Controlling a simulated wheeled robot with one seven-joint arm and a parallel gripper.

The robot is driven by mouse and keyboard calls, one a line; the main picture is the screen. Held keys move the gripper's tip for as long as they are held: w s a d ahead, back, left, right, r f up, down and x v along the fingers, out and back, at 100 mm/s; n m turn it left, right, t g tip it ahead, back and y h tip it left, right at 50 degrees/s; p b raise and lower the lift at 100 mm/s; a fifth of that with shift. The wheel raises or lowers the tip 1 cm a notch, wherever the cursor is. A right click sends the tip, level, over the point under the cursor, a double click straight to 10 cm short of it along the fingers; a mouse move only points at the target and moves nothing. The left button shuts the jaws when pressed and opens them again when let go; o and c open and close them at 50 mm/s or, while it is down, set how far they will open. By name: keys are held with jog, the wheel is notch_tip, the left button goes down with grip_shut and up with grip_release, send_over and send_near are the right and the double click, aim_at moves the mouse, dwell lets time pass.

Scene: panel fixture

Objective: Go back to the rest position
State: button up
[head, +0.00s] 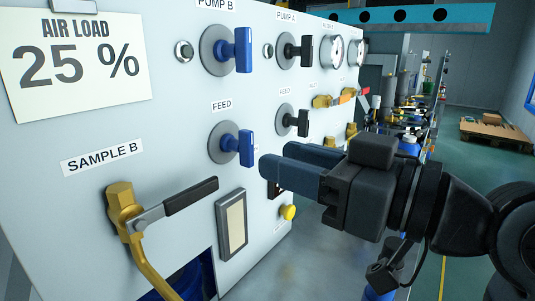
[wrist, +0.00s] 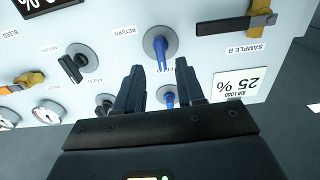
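My gripper (head: 275,160) is in front of the panel (head: 170,130), its fingers pointing at it, right of the blue FEED knob (head: 238,144) in the head view. In the wrist view my gripper (wrist: 159,66) has its two fingers apart with nothing held between them. The blue FEED knob (wrist: 160,50) shows past the fingertips there, and the blue PUMP B knob (wrist: 168,97) shows in the gap. The fingers look apart from the panel, but the exact distance is hard to tell.
The SAMPLE B valve (head: 124,212) with its black-sleeved handle sticks out at the lower left. Black knobs (head: 296,122), gauges (head: 331,50) and brass valves (head: 323,101) line the panel's right part. Green floor (head: 475,160) and a pallet (head: 493,130) lie at the right.

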jog(key=shift+s+d, duration=0.3)
jog(key=shift+d, duration=0.05)
jog(key=s+d+f+m+t+h+p, duration=0.25)
jog(key=s+d+f+m+h, duration=0.3)
jog(key=f, duration=0.35)
jog(key=s+d+f+m+t+h+p, duration=0.25)
jog(key=s+d+f+m+h, duration=0.3)
jog(key=f, duration=0.45)
jog(key=s+d+h+p, duration=0.1)
jog(key=s+d+p, duration=0.1)
jog(key=s, duration=0.9)
jog(key=s+d+r+g+h+p, duration=0.1)
jog(key=s+d, duration=0.3)
jog(key=s, duration=0.7)
jog(key=shift+r+h+p, duration=0.15)
jog(key=shift+h+p, duration=0.45)
